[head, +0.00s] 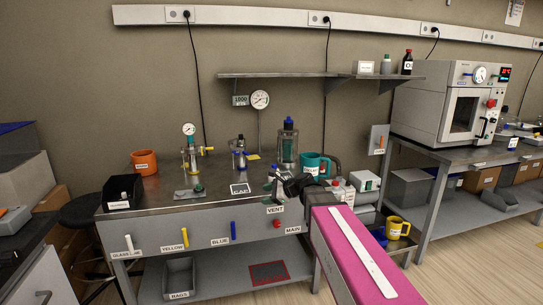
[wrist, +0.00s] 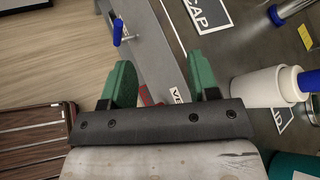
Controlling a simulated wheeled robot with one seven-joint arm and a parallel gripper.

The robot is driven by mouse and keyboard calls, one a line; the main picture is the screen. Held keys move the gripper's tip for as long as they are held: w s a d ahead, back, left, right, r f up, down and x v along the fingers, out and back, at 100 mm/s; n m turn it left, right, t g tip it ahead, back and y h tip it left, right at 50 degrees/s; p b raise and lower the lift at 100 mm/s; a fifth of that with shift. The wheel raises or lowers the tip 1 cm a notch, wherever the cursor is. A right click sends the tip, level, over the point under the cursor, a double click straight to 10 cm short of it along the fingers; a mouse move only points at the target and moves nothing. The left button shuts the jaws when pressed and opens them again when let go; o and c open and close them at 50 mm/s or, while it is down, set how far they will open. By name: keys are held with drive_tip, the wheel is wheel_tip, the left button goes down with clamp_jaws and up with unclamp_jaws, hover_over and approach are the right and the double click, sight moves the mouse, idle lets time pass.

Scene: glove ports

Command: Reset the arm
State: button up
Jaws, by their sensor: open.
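My gripper (head: 272,178) is at the end of my pink arm, at the front edge of the steel bench (head: 220,188) near the VENT label (head: 275,209). In the wrist view my gripper (wrist: 160,84) shows two green fingers spread apart with nothing between them. Beyond them are the bench's grey front and the wood floor. A blue-handled valve (wrist: 118,32) shows ahead of the left finger, apart from it. In the head view the arm's dark wrist hides part of the bench's right end.
A white cylinder with a blue end (wrist: 270,86) is close to the right finger. An orange pot (head: 144,162), a teal mug (head: 312,162) and a glass vessel (head: 288,146) stand on the bench. A shelf (head: 290,75) hangs above.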

drive_tip(key=s+d+f+n+g+h, duration=0.2)
drive_tip(key=s+d+f+n+h, duration=0.4)
drive_tip(key=d+f, duration=0.4)
drive_tip(key=s+d+f+n+g+h, duration=0.2)
drive_tip(key=s+d+f+n+h, duration=0.4)
drive_tip(key=s+d+f+n, duration=0.3)
wheel_tip(320, 180, down, 3)
drive_tip(key=shift+s+d+r+n+g, duration=0.1)
drive_tip(key=shift+s+d+n+g, duration=0.2)
drive_tip(key=shift+s+d, duration=0.65)
drive_tip(key=shift+a, duration=0.1)
